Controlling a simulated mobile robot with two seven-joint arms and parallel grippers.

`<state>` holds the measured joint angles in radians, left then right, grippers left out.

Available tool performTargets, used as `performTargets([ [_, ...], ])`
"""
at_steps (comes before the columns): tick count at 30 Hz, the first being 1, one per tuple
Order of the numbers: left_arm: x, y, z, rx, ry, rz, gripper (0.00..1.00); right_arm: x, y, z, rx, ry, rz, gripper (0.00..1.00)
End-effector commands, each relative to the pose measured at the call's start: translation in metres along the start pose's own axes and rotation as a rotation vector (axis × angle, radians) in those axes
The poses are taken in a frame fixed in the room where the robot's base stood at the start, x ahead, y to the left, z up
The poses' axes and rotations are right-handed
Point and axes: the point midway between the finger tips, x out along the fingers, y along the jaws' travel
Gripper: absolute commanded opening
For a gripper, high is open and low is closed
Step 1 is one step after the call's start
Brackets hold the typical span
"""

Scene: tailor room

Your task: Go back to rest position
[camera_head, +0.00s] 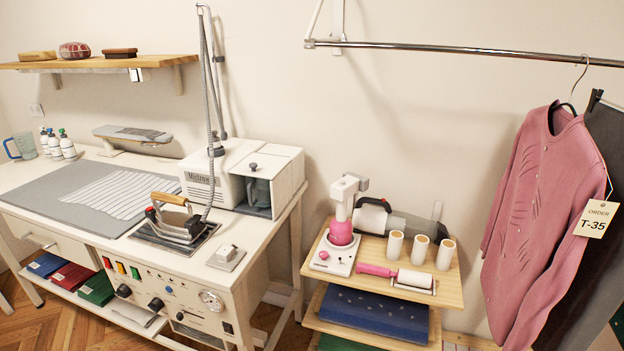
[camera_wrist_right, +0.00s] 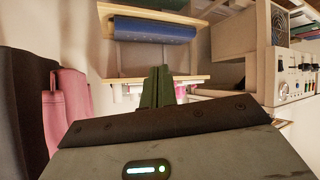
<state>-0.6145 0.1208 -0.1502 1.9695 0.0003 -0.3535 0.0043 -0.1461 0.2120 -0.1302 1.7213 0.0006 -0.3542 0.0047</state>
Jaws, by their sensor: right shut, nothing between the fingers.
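My right gripper (camera_wrist_right: 157,82) shows in the right wrist view. Its two dark fingers are together with nothing between them, and it is clear of any object. Neither gripper shows in the head view. My left gripper is in no view.
A pink cardigan (camera_head: 540,205) tagged T-35 and a dark garment (camera_head: 590,240) hang from a rail (camera_head: 450,49) at right. The wooden shelf unit (camera_head: 447,290) holds a pink device (camera_head: 341,232), lint roller and spools. An ironing table with iron (camera_head: 180,222) stands left.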

Motion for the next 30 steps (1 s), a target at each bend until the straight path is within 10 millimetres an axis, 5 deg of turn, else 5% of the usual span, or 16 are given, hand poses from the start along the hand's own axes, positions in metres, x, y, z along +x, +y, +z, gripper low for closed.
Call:
performTargets([
  [6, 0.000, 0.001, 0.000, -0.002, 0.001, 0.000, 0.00, -0.081, -0.060, 0.068, 0.080, -0.113, -0.072, 0.00],
  [12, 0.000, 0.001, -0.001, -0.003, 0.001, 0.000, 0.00, -0.132, -0.088, 0.094, 0.131, -0.177, -0.101, 0.00],
  [17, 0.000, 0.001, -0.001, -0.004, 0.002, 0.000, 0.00, -0.146, -0.095, 0.100, 0.145, -0.195, -0.107, 0.00],
  [30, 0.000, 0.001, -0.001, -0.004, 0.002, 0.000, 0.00, -0.146, -0.095, 0.100, 0.146, -0.196, -0.108, 0.00],
])
